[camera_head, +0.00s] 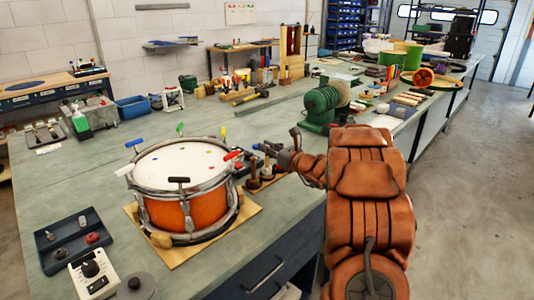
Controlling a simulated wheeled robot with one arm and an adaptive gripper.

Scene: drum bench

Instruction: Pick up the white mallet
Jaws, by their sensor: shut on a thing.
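My gripper (266,149) reaches in from the right, just right of the drum, above a small wooden stand (263,184). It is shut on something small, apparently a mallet. The jaws hide most of it, and I cannot make out its colour. Upright mallets with dark and brown parts (253,180) stand in the wooden stand, close below my gripper. I cannot clearly pick out a white head among them. Whether the held thing still touches the stand is too small to tell.
An orange drum (168,213) with a white head stands on a wooden board, with coloured keys around its rim. A dark tray (72,241) and a white device (92,273) are at the front left. A green machine (320,105) stands behind my arm. The bench behind the drum is mostly clear.

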